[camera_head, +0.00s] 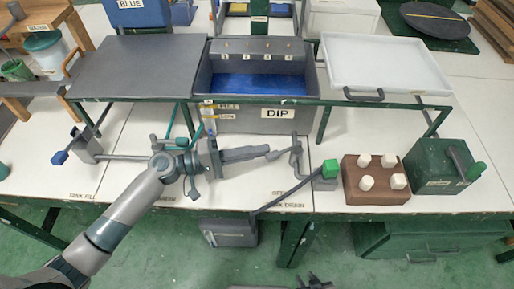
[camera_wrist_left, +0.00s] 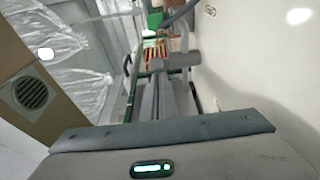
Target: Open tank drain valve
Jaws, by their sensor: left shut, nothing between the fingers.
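The drain valve (camera_head: 297,158) is a grey upright fitting on the white bench, right of centre, near a partly hidden "DRAIN" label. In the left wrist view the closed fingers (camera_wrist_left: 160,98) point at a grey fitting (camera_wrist_left: 181,60). The dip tank (camera_head: 285,113) holds blue liquid behind. A dark part at the bottom edge looks like my right gripper (camera_head: 300,285); its fingers are unclear.
A brown block with several white pegs (camera_head: 375,195) and a green box with a lever (camera_head: 445,170) stand to the right. A dark panel (camera_head: 140,65) and white tray (camera_head: 385,65) flank the tank on green frames. A grey bin (camera_head: 230,233) sits below the bench edge.

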